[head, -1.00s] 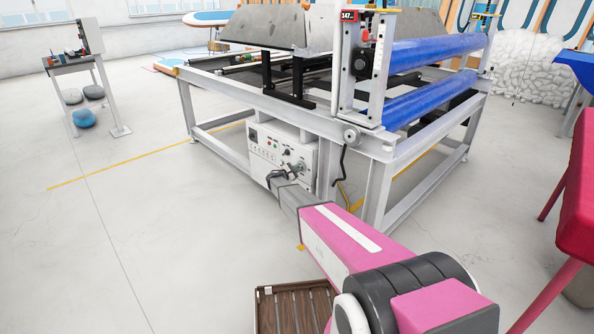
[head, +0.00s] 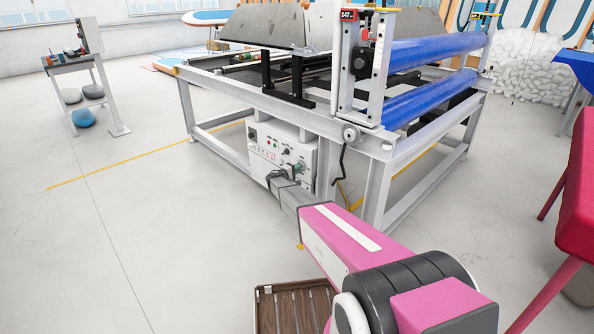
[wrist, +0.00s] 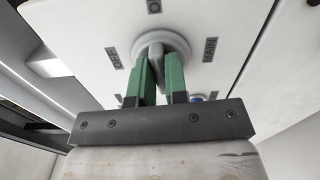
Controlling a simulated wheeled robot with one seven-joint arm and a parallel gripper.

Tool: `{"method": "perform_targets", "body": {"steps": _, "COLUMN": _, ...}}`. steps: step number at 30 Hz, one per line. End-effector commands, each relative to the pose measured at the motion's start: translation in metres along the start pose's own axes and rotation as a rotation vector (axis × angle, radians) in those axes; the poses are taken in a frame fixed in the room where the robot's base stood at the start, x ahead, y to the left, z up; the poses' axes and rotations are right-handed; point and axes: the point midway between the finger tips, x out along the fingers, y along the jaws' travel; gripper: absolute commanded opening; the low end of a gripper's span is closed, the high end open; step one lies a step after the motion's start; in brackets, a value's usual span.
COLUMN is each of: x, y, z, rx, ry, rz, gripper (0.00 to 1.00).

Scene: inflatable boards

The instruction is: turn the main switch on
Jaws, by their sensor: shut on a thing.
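The main switch is a grey knob on a round grey base (wrist: 161,46) on a white panel, seen in the wrist view. My gripper (wrist: 162,72) has its two green fingers shut on the knob, one on each side. In the head view my gripper (head: 288,170) is at the lower front of the white control box (head: 264,152) under the machine frame. The arm and gripper body hide part of the box front.
The machine's grey steel frame (head: 374,195) stands around the box, with blue rollers (head: 430,52) above. A dark slatted crate (head: 290,288) lies on the floor near my arm. A red padded table (head: 578,195) stands at the right.

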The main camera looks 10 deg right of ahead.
Motion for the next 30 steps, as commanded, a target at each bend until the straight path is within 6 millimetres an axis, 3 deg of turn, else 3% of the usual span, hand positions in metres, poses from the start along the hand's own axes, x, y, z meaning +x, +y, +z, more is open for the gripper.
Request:
{"method": "perform_targets", "body": {"steps": 22, "x": -0.0011, "y": -0.0014, "z": 0.0010, "rx": 0.092, "ry": -0.001, "rz": -0.002, "gripper": 0.00}}
{"method": "perform_targets", "body": {"steps": 23, "x": -0.0011, "y": -0.0014, "z": 0.0010, "rx": 0.092, "ry": -0.001, "rz": -0.002, "gripper": 0.17}}
{"method": "perform_targets", "body": {"steps": 25, "x": -0.0010, "y": -0.0013, "z": 0.0009, "rx": 0.092, "ry": -0.001, "rz": -0.002, "gripper": 0.39}}
{"method": "perform_targets", "body": {"steps": 30, "x": -0.0006, "y": -0.0010, "z": 0.0006, "rx": 0.091, "ry": 0.000, "rz": -0.001, "gripper": 0.39}}
